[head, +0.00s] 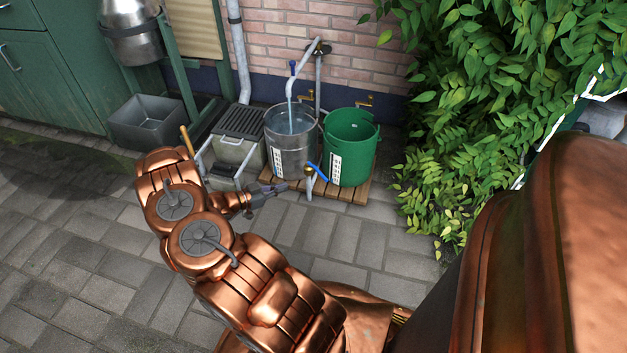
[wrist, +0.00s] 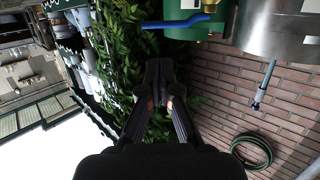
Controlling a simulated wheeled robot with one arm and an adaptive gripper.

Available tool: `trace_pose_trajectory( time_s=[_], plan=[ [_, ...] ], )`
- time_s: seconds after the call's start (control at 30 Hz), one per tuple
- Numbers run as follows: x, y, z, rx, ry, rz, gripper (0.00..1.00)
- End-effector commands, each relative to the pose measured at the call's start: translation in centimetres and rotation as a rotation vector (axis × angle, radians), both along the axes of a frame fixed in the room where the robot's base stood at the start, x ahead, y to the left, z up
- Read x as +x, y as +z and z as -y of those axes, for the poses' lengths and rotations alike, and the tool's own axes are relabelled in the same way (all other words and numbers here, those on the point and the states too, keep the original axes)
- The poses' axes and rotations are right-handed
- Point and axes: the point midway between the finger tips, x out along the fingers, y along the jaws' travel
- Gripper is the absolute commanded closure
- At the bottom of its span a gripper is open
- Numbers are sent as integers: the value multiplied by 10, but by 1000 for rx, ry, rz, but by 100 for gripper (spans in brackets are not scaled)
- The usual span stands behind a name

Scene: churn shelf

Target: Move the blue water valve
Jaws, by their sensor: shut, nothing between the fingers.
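The blue water valve (head: 318,172) is a slanting blue lever on a small standing tap in front of the metal bucket and the green bucket. It also shows in the wrist view (wrist: 182,22) as a blue bar near the top edge. My gripper (head: 283,187) is left of the lever in the head view, low over the paving, with its tip pointing right towards the tap post. In the wrist view my fingers (wrist: 158,72) are together and empty, below the blue bar in the picture and apart from it.
A metal bucket (head: 291,152) with water running in and a green bucket (head: 352,158) stand on a wooden pallet (head: 345,193). A grey box (head: 236,150) stands left of them. Leafy bushes (head: 480,100) fill the right. Front paving (head: 85,240) is open.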

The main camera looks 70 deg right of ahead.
Motion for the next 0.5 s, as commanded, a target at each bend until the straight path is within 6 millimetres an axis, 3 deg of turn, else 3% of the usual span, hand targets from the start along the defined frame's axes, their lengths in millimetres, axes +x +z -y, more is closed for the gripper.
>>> trace_pose_trajectory(
  time_s=[0.5],
  plan=[
    [-38,-15,53,3,-2,3,100]
  ],
)
